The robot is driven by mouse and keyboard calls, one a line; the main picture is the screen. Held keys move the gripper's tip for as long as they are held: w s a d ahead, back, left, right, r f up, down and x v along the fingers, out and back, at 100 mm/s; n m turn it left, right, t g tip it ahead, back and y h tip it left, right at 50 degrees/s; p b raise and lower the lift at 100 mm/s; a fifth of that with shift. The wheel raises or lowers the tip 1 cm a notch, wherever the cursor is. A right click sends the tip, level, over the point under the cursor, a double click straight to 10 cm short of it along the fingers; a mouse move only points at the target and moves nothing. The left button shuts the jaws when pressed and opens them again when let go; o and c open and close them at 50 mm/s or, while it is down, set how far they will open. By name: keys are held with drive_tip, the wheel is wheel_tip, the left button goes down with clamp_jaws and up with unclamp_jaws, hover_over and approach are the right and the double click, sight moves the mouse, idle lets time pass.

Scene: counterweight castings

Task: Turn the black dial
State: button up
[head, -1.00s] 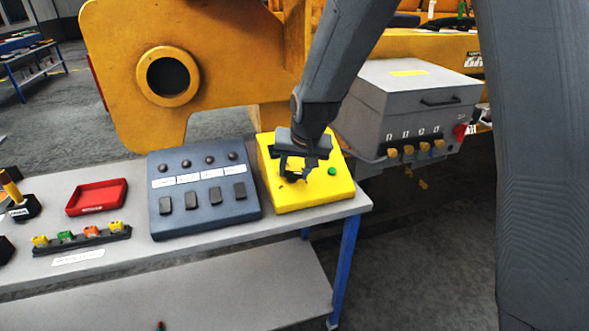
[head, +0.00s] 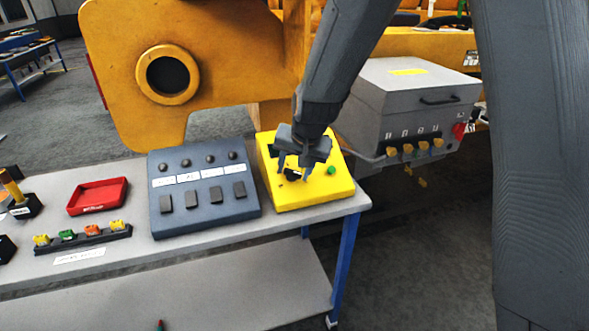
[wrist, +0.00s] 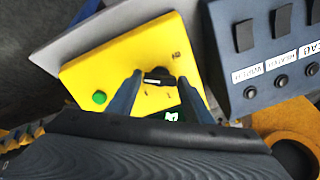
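The yellow control box (head: 325,191) stands at the right end of the table, with a green button (head: 331,170) on its right side. The black dial (head: 291,177) is on its top face, partly hidden by my gripper in the head view. My gripper (head: 293,172) points down over the box with its fingers apart. In the wrist view the black dial (wrist: 158,80) shows between the two fingertips of my gripper (wrist: 160,78), with one finger on each side. Whether the fingers touch the dial is unclear.
A dark panel (head: 203,217) with knobs and switches stands just left of the yellow box. A red tray (head: 97,196) and a strip of coloured connectors (head: 84,237) lie further left. A grey cabinet (head: 410,90) is behind on the right.

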drive_tip(key=shift+o, duration=1.1)
drive_tip(key=shift+r, duration=0.15)
drive_tip(key=b+v, duration=0.1)
drive_tip(key=v, duration=0.6)
drive_tip(key=shift+s+r, duration=0.2)
drive_tip(key=s+d+f+n+g+h, duration=0.1)
drive_tip(key=s+d+f, duration=0.3)
drive_tip(key=s+d, duration=0.4)
drive_tip(key=s+d+f+n+g, duration=0.2)
drive_tip(key=s+d+f, duration=0.2)
drive_tip(key=s+d, duration=0.3)
drive_tip(key=s+b, duration=0.1)
drive_tip(key=s, duration=0.3)
drive_tip(key=shift+d+f+h, duration=0.15)
drive_tip(key=shift+d+h, duration=0.25)
drive_tip(key=shift+s, duration=0.1)
clamp_jaws()
